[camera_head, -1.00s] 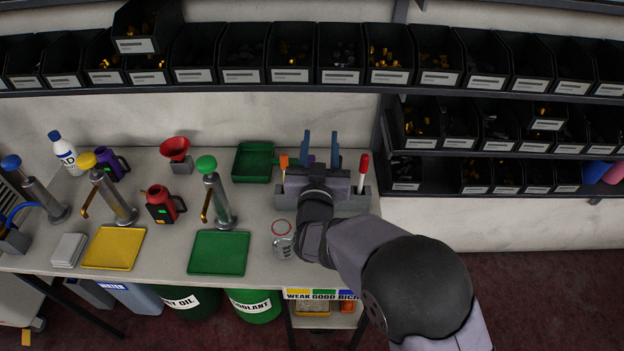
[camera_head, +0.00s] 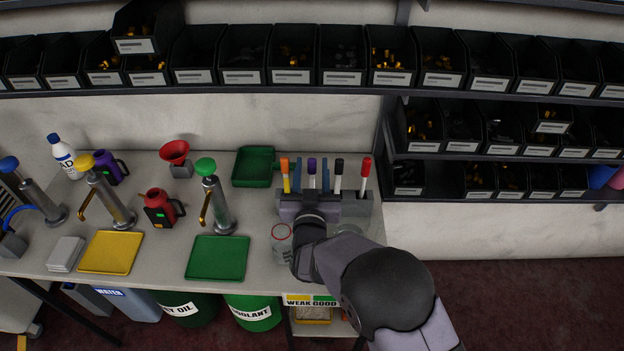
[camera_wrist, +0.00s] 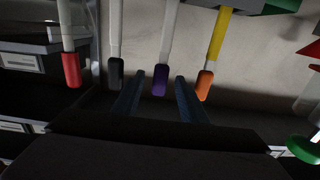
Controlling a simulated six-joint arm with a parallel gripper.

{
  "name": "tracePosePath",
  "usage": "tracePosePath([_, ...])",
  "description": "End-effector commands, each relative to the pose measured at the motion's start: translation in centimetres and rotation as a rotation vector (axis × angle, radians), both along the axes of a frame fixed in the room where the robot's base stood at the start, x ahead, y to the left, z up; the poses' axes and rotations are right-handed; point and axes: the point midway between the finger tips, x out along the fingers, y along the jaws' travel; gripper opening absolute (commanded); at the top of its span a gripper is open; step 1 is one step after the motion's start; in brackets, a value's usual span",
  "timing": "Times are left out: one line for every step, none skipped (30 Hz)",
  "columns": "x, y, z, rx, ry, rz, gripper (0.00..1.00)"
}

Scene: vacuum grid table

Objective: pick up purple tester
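The purple tester (camera_head: 311,164) is a slim white stick with a purple cap. It stands upright in a grey rack, between an orange-capped yellow tester (camera_head: 285,175) and a black-capped tester (camera_head: 338,175). My gripper (camera_head: 319,180) is low at the rack, with its blue fingers near the purple tester. In the wrist view, the purple cap (camera_wrist: 160,80) shows between the two open fingers of my gripper (camera_wrist: 160,96), with a gap visible on each side. The rack hides the lower part of the tester in the head view.
A red-capped tester (camera_head: 364,175) stands at the rack's right end. A glass jar (camera_head: 282,240) stands close left of my arm. A green bin (camera_head: 253,167) is left of the grey rack (camera_head: 358,205). Black shelf bins line the wall behind.

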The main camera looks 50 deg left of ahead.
Motion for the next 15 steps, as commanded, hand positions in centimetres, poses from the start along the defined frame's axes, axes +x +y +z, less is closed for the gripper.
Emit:
tracePosePath([0.1,0.1,0.0,0.000,0.000,0.000,0.39])
tracePosePath([0.2,0.1,0.1,0.000,0.000,0.000,0.39])
tracePosePath([0.3,0.3,0.1,0.000,0.000,-0.001,0.39])
tracePosePath([0.5,0.4,0.2,0.001,-0.001,-0.001,0.39])
tracePosePath([0.7,0.6,0.2,0.000,0.000,-0.001,0.39])
tracePosePath([1.0,0.9,0.3,0.000,0.000,-0.001,0.39])
tracePosePath([1.2,1.1,0.4,0.000,0.000,-0.001,0.39])
tracePosePath([1.4,1.3,0.4,0.000,0.000,-0.001,0.39])
tracePosePath([1.7,1.6,0.5,0.001,-0.001,-0.001,0.39])
tracePosePath([2.0,1.9,0.6,0.001,0.000,-0.001,0.39])
tracePosePath([2.2,2.1,0.6,-0.001,0.001,-0.001,0.39])
tracePosePath([2.4,2.4,0.5,0.000,0.000,-0.001,0.39])
tracePosePath([2.6,2.6,0.5,0.001,-0.001,-0.001,0.39])
tracePosePath([2.8,2.8,0.5,0.001,-0.001,-0.001,0.39])
tracePosePath([3.0,3.0,0.4,-0.001,0.000,-0.001,0.39])
